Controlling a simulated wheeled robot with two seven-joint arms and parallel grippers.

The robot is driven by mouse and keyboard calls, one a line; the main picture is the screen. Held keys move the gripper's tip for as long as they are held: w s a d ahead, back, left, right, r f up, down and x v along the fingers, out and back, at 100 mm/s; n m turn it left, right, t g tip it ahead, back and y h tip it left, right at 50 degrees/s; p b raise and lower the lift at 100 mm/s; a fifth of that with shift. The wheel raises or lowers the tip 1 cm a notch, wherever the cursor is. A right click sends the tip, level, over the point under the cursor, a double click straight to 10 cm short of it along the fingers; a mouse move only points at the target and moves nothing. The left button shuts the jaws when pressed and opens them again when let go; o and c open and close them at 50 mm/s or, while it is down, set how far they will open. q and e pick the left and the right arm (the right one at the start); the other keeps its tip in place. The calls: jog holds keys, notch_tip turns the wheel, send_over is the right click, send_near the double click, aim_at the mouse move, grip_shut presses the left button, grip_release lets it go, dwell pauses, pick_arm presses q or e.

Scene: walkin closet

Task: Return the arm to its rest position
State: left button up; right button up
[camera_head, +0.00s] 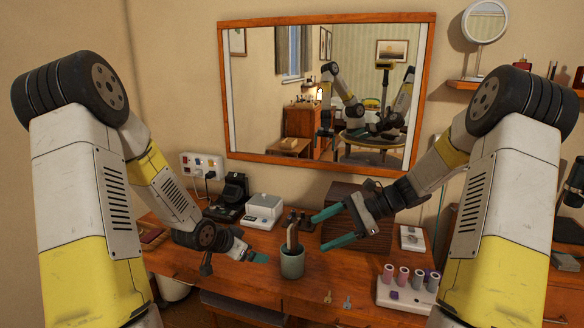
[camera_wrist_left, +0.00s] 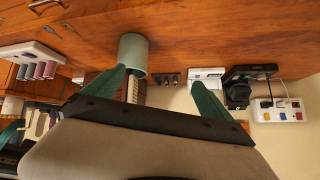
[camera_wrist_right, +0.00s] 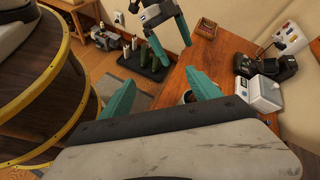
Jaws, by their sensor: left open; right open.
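My left gripper (camera_head: 250,256) is low over the vanity table, just left of a green cup (camera_head: 292,264) that holds a comb-like item (camera_head: 292,236). It is open; its teal fingers show spread in the left wrist view (camera_wrist_left: 160,88), with the cup (camera_wrist_left: 132,50) beyond them. My right gripper (camera_head: 333,226) is open and empty, its fingers pointing left, above and right of the cup. In the right wrist view its fingers (camera_wrist_right: 160,88) are spread with nothing between them, and part of the cup shows just past one finger.
The wooden table (camera_head: 260,302) carries a white box (camera_head: 264,211), a black device (camera_head: 231,194), a brown wooden box (camera_head: 343,215) and a white holder with several rollers (camera_head: 404,294). A framed mirror (camera_head: 325,90) hangs behind. The table's front middle is mostly clear.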

pick_arm(q)
jog(key=s+a+r+n+y, duration=0.2)
jog(key=s+r, duration=0.2)
jog(key=r, duration=0.4)
jog(key=s+a+r+n+y, duration=0.2)
jog(key=s+r, duration=0.3)
jog(key=r, duration=0.2)
jog(key=s+d+r+n+g+h, duration=0.1)
jog(key=s+r, duration=0.3)
jog(key=s, duration=0.5)
jog(key=s+d+r+n+g, duration=0.1)
jog(key=s+d+r+n, duration=0.1)
jog(key=s+r, duration=0.3)
jog(key=s, duration=0.3)
jog(key=shift+s+h, duration=0.35)
jog(key=shift+h, duration=0.05)
pick_arm(e)
jog(key=s+d+r+n+t+h, duration=0.2)
jog(key=s+r+n+h, duration=0.3)
jog(key=s, duration=0.6)
jog(key=s+d+r+n+t+h, duration=0.3)
jog(key=s+r+n, duration=0.5)
jog(key=s, duration=0.3)
jog(key=shift+d+r+n+t+h, duration=0.25)
jog(key=shift+r+t+h, duration=0.35)
jog(key=shift+h, duration=0.4)
jog(key=shift+s+r, duration=0.1)
jog(key=shift+r, duration=0.05)
